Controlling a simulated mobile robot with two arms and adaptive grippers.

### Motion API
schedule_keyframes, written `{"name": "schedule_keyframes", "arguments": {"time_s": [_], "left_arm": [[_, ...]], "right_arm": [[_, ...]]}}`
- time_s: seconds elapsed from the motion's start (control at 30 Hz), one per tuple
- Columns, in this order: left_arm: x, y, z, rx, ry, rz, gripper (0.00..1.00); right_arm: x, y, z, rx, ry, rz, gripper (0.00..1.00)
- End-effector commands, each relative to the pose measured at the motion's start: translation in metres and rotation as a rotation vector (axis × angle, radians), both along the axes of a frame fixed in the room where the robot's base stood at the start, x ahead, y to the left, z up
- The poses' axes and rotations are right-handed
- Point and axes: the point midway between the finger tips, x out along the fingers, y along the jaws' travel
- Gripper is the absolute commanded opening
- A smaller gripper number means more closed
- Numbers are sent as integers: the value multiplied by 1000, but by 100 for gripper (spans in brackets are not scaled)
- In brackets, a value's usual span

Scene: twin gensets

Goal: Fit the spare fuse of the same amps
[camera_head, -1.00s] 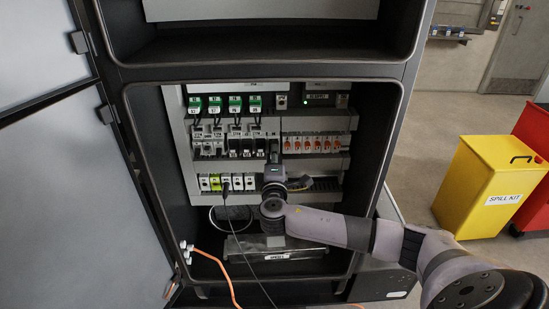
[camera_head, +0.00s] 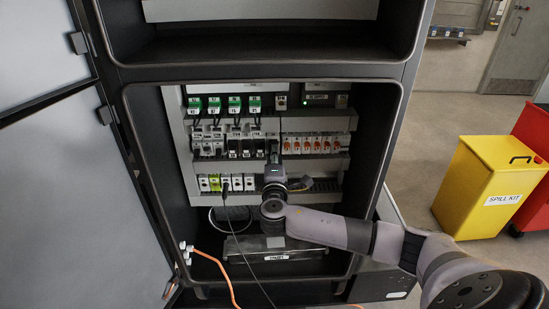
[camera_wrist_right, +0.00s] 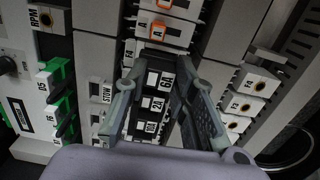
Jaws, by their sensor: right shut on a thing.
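My right gripper (camera_head: 273,152) reaches into the open cabinet at the middle row of the panel. In the right wrist view its two fingers (camera_wrist_right: 158,85) stand on either side of a black fuse holder (camera_wrist_right: 158,62), and it is shut on that holder at the end of a black row. Labels beside the row read 6A, 2A and seemingly 10A. In the head view other black fuse holders (camera_head: 247,149) sit to the left of the gripper. The fuse inside the held holder is hidden. My left gripper is out of view.
Modules with orange parts (camera_head: 312,145) lie to the right. Green terminals (camera_head: 235,104) are above, white blocks (camera_head: 238,183) below. A clear box (camera_head: 275,247) stands on the cabinet floor; dark and orange cables hang in front. The door (camera_head: 45,180) is open left.

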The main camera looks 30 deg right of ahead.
Motion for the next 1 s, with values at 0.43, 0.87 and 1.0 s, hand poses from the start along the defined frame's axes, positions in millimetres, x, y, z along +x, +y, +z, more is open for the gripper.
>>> {"name": "schedule_keyframes", "arguments": {"time_s": [0.43,0.87,1.0], "left_arm": [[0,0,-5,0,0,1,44],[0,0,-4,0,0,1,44],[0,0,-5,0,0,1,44]], "right_arm": [[7,-4,0,1,-1,-1,0],[7,-4,0,1,-1,0,0],[7,-4,0,1,-1,0,0]]}}
